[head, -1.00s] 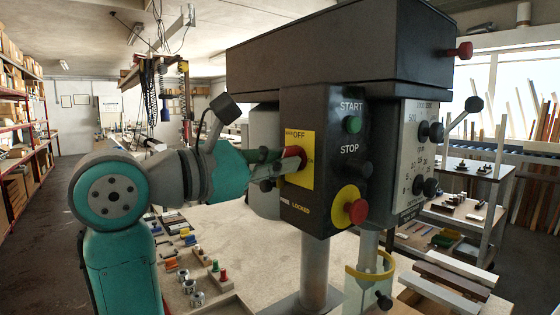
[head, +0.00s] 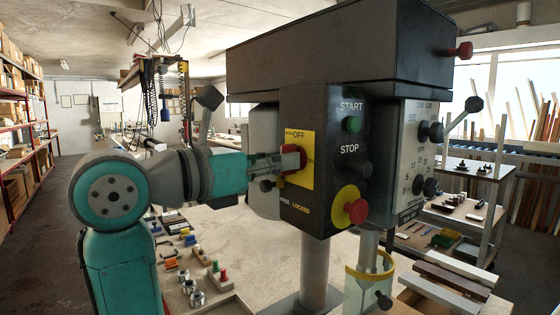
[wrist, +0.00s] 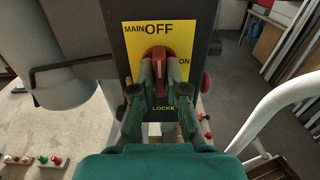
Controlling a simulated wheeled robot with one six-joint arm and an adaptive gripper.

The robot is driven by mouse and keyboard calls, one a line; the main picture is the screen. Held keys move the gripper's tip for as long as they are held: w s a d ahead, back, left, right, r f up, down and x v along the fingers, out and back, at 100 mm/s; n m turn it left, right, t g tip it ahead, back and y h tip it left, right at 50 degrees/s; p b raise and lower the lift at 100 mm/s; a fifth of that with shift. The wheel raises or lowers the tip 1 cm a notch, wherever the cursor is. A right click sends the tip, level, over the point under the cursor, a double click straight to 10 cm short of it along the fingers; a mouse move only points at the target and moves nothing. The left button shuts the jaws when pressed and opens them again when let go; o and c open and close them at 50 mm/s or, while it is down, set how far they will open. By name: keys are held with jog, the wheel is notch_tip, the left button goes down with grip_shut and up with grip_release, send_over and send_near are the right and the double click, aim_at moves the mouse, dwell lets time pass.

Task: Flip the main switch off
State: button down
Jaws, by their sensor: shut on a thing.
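The main switch is a red rotary knob (wrist: 156,56) on a yellow plate (wrist: 178,32) marked MAIN, OFF at the top and ON at the right. In the wrist view its red grip stands upright, in line with OFF. My gripper (wrist: 158,74) is shut on this grip, one finger on each side. In the head view my gripper (head: 292,160) reaches the red knob (head: 302,152) from the left and hides part of it. The yellow plate (head: 297,178) sits on the dark front panel of the drill press.
A workbench (head: 250,245) with small parts lies below. A white curved bar (wrist: 275,112) stands right in the wrist view.

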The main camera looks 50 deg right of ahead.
jog(key=c, duration=1.2)
grip_release()
jog(key=v, duration=1.2)
